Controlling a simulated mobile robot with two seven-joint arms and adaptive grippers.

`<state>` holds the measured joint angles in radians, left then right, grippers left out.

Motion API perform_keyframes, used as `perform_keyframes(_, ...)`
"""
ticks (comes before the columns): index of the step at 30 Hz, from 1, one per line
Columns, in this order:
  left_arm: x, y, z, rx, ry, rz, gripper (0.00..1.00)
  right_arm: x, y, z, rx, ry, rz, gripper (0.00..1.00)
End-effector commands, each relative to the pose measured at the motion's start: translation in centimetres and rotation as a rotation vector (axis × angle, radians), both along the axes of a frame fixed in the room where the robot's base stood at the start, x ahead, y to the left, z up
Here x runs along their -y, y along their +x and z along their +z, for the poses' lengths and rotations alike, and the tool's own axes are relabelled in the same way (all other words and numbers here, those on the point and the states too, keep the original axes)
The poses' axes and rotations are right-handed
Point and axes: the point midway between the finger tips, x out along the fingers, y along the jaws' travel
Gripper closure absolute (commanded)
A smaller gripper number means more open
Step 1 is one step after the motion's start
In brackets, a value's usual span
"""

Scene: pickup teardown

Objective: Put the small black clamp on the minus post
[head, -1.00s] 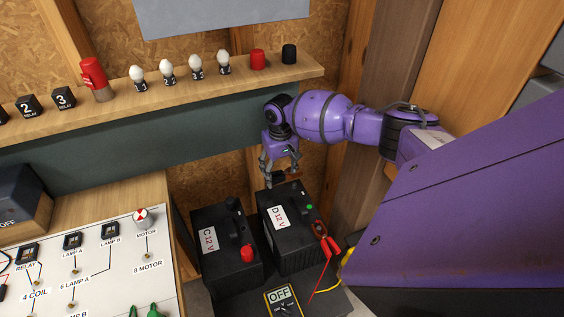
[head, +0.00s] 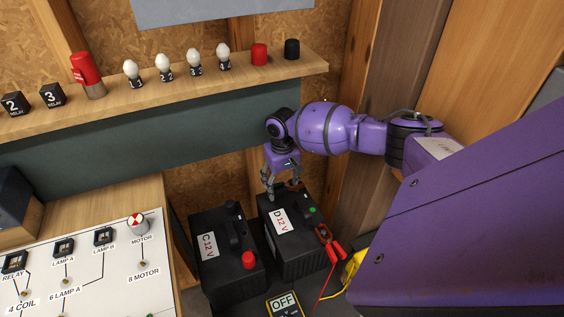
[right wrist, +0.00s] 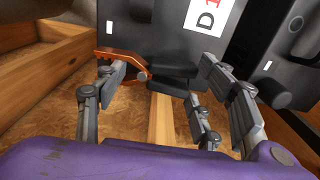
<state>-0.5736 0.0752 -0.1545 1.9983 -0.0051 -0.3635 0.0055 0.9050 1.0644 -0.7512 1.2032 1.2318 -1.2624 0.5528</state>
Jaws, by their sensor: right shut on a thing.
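My right gripper (head: 281,192) is over the far end of battery D (head: 290,248). It is shut on the small black clamp (head: 296,186). In the right wrist view, the clamp's black handles (right wrist: 172,78) lie between my fingers. Its copper-coloured jaws (right wrist: 112,52) point left, beside the dark case of battery D. The minus post is hidden or cannot be made out, so I cannot tell whether the jaws touch it. A red clamp (head: 326,237) sits at the near right corner of battery D. My left gripper is not in view.
Battery C (head: 222,262), with a red cap (head: 248,260), stands close on the left. A meter reading OFF (head: 284,301) is in front. A wooden post (head: 345,195) rises behind on the right. A shelf (head: 150,98) with bulbs and caps runs above.

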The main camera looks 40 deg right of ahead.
Motion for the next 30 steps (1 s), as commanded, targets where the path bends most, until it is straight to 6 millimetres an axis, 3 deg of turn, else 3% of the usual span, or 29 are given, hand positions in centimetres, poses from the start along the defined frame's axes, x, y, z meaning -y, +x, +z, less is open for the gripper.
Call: perform_keyframes(30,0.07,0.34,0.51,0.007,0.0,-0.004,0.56,-0.06,-0.16,-0.02,0.0,0.0,0.0,0.64)
